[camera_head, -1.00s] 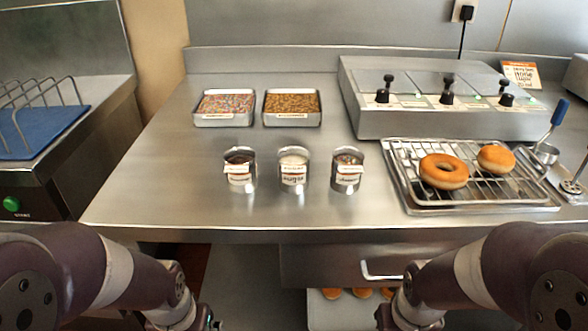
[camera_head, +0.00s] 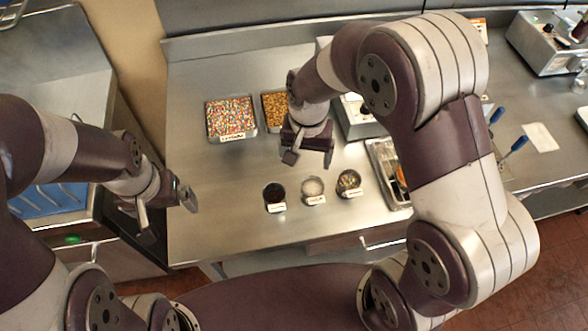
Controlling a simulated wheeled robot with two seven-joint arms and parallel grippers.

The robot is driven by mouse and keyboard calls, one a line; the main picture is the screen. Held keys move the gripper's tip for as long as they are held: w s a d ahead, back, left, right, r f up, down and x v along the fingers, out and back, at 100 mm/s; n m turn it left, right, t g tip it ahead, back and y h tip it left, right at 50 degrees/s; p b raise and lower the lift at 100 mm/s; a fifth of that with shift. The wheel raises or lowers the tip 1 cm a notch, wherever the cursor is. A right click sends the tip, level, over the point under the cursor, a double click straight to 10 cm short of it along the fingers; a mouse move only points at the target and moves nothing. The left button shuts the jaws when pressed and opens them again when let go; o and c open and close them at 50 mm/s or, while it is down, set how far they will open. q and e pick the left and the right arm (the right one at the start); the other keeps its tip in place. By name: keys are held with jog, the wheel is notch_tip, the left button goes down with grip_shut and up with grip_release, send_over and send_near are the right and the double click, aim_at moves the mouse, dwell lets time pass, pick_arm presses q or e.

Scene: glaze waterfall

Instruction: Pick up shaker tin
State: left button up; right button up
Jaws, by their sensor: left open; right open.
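Three small metal shaker tins stand upright in a row on the steel counter: a dark-filled tin (camera_head: 274,194) on the left, a white-filled tin (camera_head: 313,188) in the middle and a tin with mixed colours (camera_head: 349,181) on the right. Each has a pale label on its front. My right gripper (camera_head: 306,160) is open and empty, hanging above the counter behind the tins and apart from them. My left gripper (camera_head: 168,212) is open and empty, to the left of the tins near the counter's left edge.
A tray of coloured sprinkles (camera_head: 231,118) and a tray of brown topping (camera_head: 274,110) stand behind the tins. My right arm hides most of the fryer box and the donut rack (camera_head: 381,170). The counter (camera_head: 215,190) is bare left of the tins.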

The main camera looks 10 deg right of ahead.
notch_tip(320, 180, down, 5)
jog(key=s+d+p, duration=0.1)
jog(key=s+d, duration=0.1)
jog(key=p, duration=0.2)
send_over(312, 187)
jog(key=s, duration=0.2)
jog(key=f, duration=0.6)
jog(key=shift+s+a+f, duration=0.15)
jog(key=shift+a, duration=0.25)
jog(key=shift+s+d+f, duration=0.15)
jog(key=shift+d, duration=0.05)
pick_arm(q)
jog(key=r, duration=0.1)
jog(key=d+r, duration=0.1)
jog(key=s+r, duration=0.1)
jog(key=shift+s+d+r, duration=0.1)
jog(key=shift+d+r, duration=0.15)
jog(key=shift+r, duration=0.1)
pick_arm(e)
jog(key=shift+a, duration=0.15)
jog(key=c, duration=1.2)
